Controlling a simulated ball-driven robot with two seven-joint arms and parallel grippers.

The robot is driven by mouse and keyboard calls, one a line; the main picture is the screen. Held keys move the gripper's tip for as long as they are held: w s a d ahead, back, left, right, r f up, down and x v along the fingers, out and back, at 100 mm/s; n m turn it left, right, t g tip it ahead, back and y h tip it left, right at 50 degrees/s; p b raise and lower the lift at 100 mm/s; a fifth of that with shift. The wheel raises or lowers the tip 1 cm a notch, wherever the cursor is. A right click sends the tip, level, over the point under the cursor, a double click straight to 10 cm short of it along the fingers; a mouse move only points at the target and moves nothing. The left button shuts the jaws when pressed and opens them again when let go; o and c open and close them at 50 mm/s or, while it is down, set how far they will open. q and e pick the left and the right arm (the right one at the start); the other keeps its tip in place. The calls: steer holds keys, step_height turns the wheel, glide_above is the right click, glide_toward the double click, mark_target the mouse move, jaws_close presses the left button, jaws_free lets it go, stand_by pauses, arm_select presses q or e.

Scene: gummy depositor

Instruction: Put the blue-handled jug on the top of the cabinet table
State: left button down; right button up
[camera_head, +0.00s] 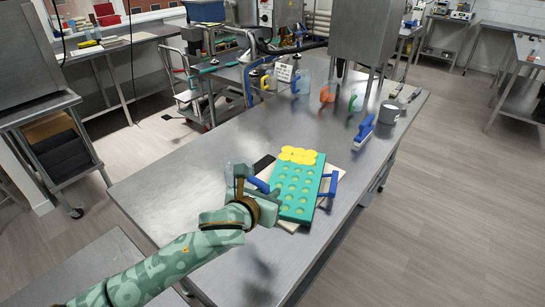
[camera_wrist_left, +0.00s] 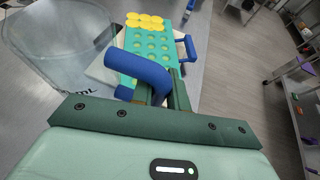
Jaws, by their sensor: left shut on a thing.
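The clear jug (camera_wrist_left: 62,45) has a blue handle (camera_wrist_left: 135,70). My left gripper (camera_wrist_left: 162,95) is shut on this handle in the left wrist view, and the jug's body is to the left of the fingers. In the head view the jug (camera_head: 237,172) is faint and partly hidden behind my left gripper (camera_head: 258,193). It is over the steel table, left of the teal mould; I cannot tell whether its base touches the table. Which surface is the cabinet table is unclear. My right gripper is not in view.
The teal mould (camera_head: 297,190) with yellow gummies (camera_head: 298,155) lies on a pale board beside the jug. A blue brush (camera_head: 365,130), a grey cup (camera_head: 389,113) and other jugs (camera_head: 327,94) stand farther back. The steel table (camera_head: 165,190) is bare at left. Another steel surface (camera_head: 85,270) is at lower left.

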arm_select(q)
steer(key=s+a+f+b, duration=0.1)
steer(key=a+f, duration=0.2)
steer(key=s+a+f+b, duration=0.1)
steer(key=s+a+f, duration=0.1)
steer(key=a+f, duration=0.1)
steer(key=s+a+f+b, duration=0.1)
steer(key=s+a+f, duration=0.1)
steer(key=a, duration=0.3)
steer(key=shift+s+a+f, duration=0.1)
steer(key=shift+s+f, duration=0.05)
steer(key=shift+f, duration=0.4)
steer(key=f, duration=0.1)
steer(key=f+b, duration=0.1)
steer(key=f, duration=0.1)
steer(key=shift+s+a+f, duration=0.15)
steer(key=shift+a+f, duration=0.05)
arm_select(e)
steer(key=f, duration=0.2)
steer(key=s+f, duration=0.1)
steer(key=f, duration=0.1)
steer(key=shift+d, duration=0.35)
arm_select(q)
steer(key=c, duration=1.4)
jaws_free()
steer(key=shift+f, duration=0.15)
steer(key=shift+o, duration=0.2)
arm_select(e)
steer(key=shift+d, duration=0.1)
